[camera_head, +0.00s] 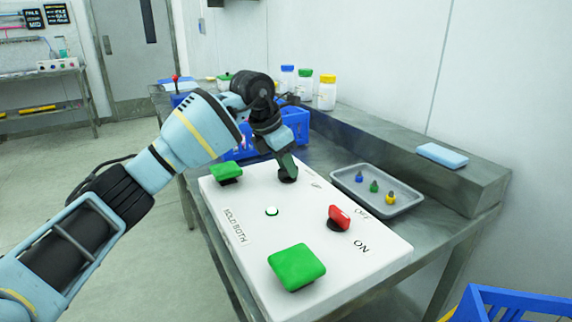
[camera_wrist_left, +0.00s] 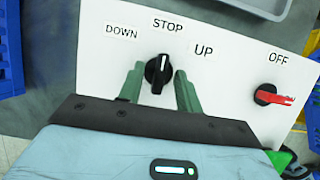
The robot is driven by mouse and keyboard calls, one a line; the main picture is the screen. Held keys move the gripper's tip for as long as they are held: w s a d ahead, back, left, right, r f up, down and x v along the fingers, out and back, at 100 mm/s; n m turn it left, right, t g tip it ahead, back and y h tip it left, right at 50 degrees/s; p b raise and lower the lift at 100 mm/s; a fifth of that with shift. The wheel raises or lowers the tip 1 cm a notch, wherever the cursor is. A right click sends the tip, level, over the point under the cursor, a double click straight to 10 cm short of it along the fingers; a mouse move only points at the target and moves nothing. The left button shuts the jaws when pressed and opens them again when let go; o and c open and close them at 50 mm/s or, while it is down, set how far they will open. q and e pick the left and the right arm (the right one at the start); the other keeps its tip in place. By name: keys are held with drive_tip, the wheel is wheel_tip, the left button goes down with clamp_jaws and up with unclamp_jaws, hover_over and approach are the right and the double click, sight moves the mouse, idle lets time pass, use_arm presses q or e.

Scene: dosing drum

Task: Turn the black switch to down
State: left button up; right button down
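The black switch (camera_wrist_left: 158,73) is a round knob on the white panel (camera_head: 235,200). In the left wrist view its white mark points at the STOP label (camera_wrist_left: 167,25), between DOWN (camera_wrist_left: 121,32) and UP (camera_wrist_left: 204,50). My left gripper (camera_wrist_left: 160,88) is open, with one green finger on each side of the switch. Small gaps seem to show between fingers and knob. In the head view my left gripper (camera_head: 287,165) reaches down at the panel's far side and partly hides the switch (camera_head: 288,179). My right gripper is not in view.
The panel also carries a red switch (camera_head: 339,216), two green buttons (camera_head: 297,266) (camera_head: 226,172) and a white button (camera_head: 271,211). A grey tray (camera_head: 408,201) with small coloured pieces lies to the right. A blue crate (camera_head: 295,122) stands behind the panel.

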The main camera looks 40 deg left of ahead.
use_arm(q)
drive_tip(key=shift+f, duration=0.1)
clamp_jaws()
idle(0.3)
drive_tip(key=shift+n+p, duration=0.3)
drive_tip(key=shift+p, duration=0.45)
drive_tip(key=n+p, duration=0.1)
drive_tip(key=p, duration=0.1)
drive_tip(key=n+y+p, duration=0.1)
drive_tip(key=n+p, duration=0.1)
drive_tip(key=shift+d+r+t, duration=0.15)
drive_tip(key=shift+r+t, duration=0.15)
drive_tip(key=shift+r, duration=0.05)
drive_tip(key=n+y+p, duration=0.2)
drive_tip(key=n+p, duration=0.2)
drive_tip(key=shift+w+d+f, duration=0.1)
drive_tip(key=shift+f+n+y+p, duration=0.1)
drive_tip(key=shift+n+y+p, duration=0.2)
drive_tip(key=shift+n, duration=0.3)
